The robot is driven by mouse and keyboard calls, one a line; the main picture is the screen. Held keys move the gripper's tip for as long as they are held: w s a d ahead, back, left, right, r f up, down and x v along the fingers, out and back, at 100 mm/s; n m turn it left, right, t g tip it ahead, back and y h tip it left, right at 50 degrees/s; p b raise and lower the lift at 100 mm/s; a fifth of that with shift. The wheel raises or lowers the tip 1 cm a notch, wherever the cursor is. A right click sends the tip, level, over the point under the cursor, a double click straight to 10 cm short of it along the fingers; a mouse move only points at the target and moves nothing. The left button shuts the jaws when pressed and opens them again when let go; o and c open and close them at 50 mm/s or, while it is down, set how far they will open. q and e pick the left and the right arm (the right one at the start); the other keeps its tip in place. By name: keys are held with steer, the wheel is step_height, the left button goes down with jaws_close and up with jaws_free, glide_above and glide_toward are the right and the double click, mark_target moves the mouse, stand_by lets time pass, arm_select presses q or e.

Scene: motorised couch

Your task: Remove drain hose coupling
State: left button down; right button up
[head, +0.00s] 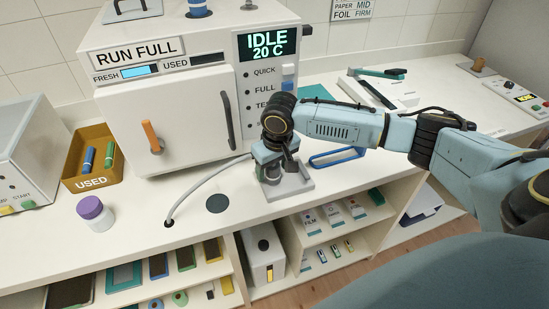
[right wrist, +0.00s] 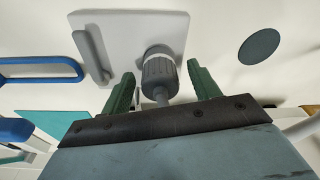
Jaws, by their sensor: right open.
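A grey ribbed coupling (right wrist: 158,72) stands on a light grey plate (right wrist: 122,20) in the right wrist view. The plate (head: 296,187) also shows in the head view, on the counter in front of the sterilizer-like machine. My right gripper (right wrist: 161,71) is open, with one green finger on each side of the coupling; I cannot tell whether either touches it. In the head view my right gripper (head: 272,170) points down over the plate and hides the coupling. A grey hose (head: 205,182) runs from a hole in the counter toward the machine. My left gripper is out of view.
The white machine (head: 170,120) with an orange handle stands behind, its display reading IDLE 20 C. A blue loop handle (head: 337,157) lies right of the plate. A USED bin (head: 92,183) and purple-capped jar (head: 95,213) stand left. A dark disc (head: 217,203) marks the clear front counter.

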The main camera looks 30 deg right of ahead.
steer(key=shift+f, duration=0.3)
steer(key=c, duration=1.2)
jaws_close()
steer(key=shift+r, duration=0.15)
steer(key=shift+r+p, duration=1.7)
steer(key=shift+p, duration=1)
